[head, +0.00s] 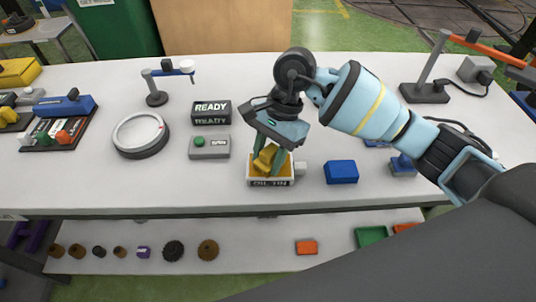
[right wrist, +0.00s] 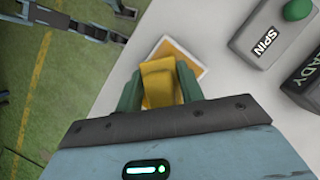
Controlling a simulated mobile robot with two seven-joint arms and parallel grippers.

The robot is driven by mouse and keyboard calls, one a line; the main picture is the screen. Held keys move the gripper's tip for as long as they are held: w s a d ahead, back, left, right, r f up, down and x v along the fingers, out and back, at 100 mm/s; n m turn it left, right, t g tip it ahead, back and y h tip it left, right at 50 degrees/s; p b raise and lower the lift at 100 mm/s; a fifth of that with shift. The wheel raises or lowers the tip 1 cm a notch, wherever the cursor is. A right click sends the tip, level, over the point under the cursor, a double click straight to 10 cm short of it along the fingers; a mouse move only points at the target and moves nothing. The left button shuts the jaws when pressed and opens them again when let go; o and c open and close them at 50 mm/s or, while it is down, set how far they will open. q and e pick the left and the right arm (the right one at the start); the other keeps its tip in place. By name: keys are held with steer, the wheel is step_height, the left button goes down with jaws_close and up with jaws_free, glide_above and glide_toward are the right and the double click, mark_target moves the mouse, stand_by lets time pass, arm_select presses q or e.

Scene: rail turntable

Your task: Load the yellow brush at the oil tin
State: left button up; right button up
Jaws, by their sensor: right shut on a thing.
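My right gripper (head: 268,158) points down at the front middle of the bench, shut on the yellow brush (head: 263,163). In the right wrist view the brush (right wrist: 159,82) sits between the two green fingers (right wrist: 158,92). Beneath it is a shallow, pale-rimmed tin (head: 271,183) with an orange-yellow inside and a dark front label that I cannot read surely. The tin also shows in the right wrist view (right wrist: 197,57). The brush's lower end is over or in the tin; I cannot tell whether it touches the inside. My left gripper is not in view.
Left of the tin stand a grey box with a green button (head: 209,147), a READY sign (head: 211,112) and a round turntable ring (head: 141,134). A blue block (head: 341,172) is close on the right. A dark tray (head: 47,143) of tools lies far left.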

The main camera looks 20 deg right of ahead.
mark_target(271, 153)
steer(key=shift+s+f, duration=0.1)
stand_by(0.4)
steer(key=shift+r+p, duration=1.15)
steer(key=shift+r, duration=2.45)
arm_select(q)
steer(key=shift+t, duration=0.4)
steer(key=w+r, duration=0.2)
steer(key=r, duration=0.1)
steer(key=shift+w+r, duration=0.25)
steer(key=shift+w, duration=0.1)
arm_select(e)
steer(key=shift+s+d+n, duration=0.25)
steer(key=shift+n, duration=0.25)
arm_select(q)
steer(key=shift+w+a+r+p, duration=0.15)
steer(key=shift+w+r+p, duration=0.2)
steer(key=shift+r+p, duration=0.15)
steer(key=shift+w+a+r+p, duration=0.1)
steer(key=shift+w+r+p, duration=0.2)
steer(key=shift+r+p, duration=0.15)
arm_select(e)
steer(key=s+d+f+n+g+h, duration=0.2)
steer(key=s+d+n+h, duration=0.1)
steer(key=s+d+n, duration=0.5)
steer(key=n, duration=0.2)
steer(key=shift+f+n+h, duration=0.2)
steer(key=shift+n+h, duration=0.2)
steer(key=shift+s, duration=0.1)
